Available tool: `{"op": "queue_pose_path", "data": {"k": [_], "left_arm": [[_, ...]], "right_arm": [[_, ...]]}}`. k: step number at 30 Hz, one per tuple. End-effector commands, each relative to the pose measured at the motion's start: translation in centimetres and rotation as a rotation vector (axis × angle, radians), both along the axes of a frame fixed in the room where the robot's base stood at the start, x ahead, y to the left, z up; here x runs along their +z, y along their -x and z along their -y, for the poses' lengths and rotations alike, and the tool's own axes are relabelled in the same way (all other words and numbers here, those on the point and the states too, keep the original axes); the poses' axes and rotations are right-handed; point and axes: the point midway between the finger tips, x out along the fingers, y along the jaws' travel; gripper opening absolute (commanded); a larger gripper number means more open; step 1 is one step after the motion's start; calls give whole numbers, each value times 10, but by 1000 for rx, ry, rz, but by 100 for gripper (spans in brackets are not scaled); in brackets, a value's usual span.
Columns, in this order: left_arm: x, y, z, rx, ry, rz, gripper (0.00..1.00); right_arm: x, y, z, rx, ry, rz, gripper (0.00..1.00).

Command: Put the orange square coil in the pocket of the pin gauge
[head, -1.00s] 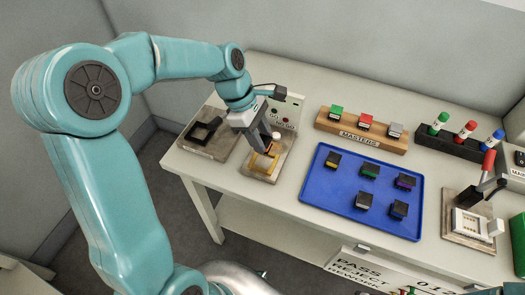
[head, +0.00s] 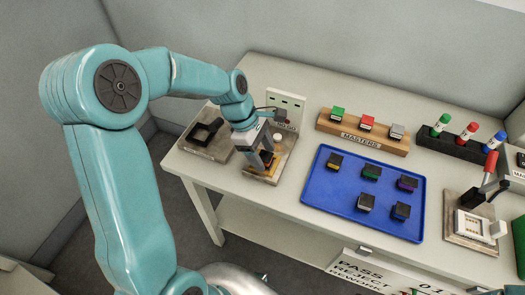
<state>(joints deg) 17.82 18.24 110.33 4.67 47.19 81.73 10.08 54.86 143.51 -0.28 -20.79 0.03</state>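My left gripper (head: 264,160) is low over the pin gauge (head: 283,153), pointing down. The orange square coil (head: 268,163) shows as a small dark and orange patch between and below its fingers. The fingers look closed on it, though they hide most of it. The gauge is a grey-brown block with a yellow-edged area under the gripper, a white knob and an upright pale panel behind. The pocket is hidden by the gripper and coil, so I cannot tell whether the coil sits in it. My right gripper is out of view.
A blue tray (head: 318,190) right of the gauge holds several black coils with coloured bands. A wooden masters rack (head: 357,138) stands behind it. A block with a black square frame (head: 205,133) is at left. A red-handled clamp fixture (head: 480,215) is at right.

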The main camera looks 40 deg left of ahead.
Motion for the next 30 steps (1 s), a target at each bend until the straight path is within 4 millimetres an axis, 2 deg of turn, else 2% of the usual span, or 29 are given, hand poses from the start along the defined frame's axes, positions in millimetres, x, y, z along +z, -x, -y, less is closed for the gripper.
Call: {"op": "queue_pose_path", "data": {"k": [5,9,11,21,25,30], "left_arm": [[0,0,0,0,0,0,63],[8,0,-2,1,0,2,63],[17,1,-6,2,-1,4,63],[87,8,-34,2,-2,3,63],[105,9,-41,1,-2,2,63],[114,11,-45,0,0,1,63]], "right_arm": [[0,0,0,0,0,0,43],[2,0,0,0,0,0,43],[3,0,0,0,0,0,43],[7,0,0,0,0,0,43],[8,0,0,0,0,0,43],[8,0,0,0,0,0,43]]}}
